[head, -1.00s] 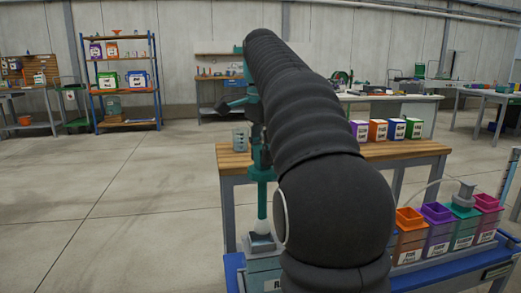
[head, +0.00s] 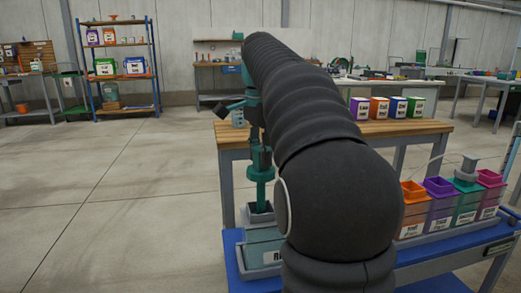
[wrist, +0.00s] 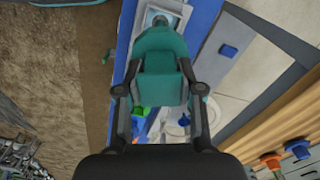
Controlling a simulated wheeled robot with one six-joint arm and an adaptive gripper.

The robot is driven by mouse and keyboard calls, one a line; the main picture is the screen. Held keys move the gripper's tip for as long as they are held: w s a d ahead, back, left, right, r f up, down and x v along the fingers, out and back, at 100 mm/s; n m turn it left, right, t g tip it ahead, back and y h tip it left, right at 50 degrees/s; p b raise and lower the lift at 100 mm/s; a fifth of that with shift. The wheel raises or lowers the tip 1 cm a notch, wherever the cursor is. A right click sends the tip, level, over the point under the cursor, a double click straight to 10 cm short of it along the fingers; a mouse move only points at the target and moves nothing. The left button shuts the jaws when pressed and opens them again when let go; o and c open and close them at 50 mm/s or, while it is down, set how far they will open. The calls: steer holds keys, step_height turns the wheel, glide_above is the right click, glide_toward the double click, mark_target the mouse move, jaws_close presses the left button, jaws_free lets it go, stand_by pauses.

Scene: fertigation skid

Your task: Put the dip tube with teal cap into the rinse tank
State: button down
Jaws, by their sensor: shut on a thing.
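My gripper (head: 261,158) is shut on the teal cap of the dip tube (head: 262,192). In the wrist view the teal cap (wrist: 160,82) sits between the two dark fingers. The tube hangs roughly upright, and its lower end is hidden in the square opening of the rinse tank. The rinse tank (head: 264,238) is a teal-tinted tank at the left end of the blue skid, its label partly covered by my arm. The tank opening (wrist: 163,20) shows at the top of the wrist view, beyond the cap.
Orange (head: 413,212), purple (head: 440,208), teal (head: 466,204) and pink (head: 489,196) tanks stand right on the skid; a grey fitting with a hose is on the teal one. Floor left is clear.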

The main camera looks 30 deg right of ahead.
mark_target(260, 184)
steer(key=shift+f+b, duration=2.35)
steer(key=shift+f, duration=1.85)
steer(key=c, duration=0.7)
jaws_free()
steer(key=shift+o, duration=0.2)
steer(key=shift+r, duration=0.1)
steer(key=shift+r, duration=3.65)
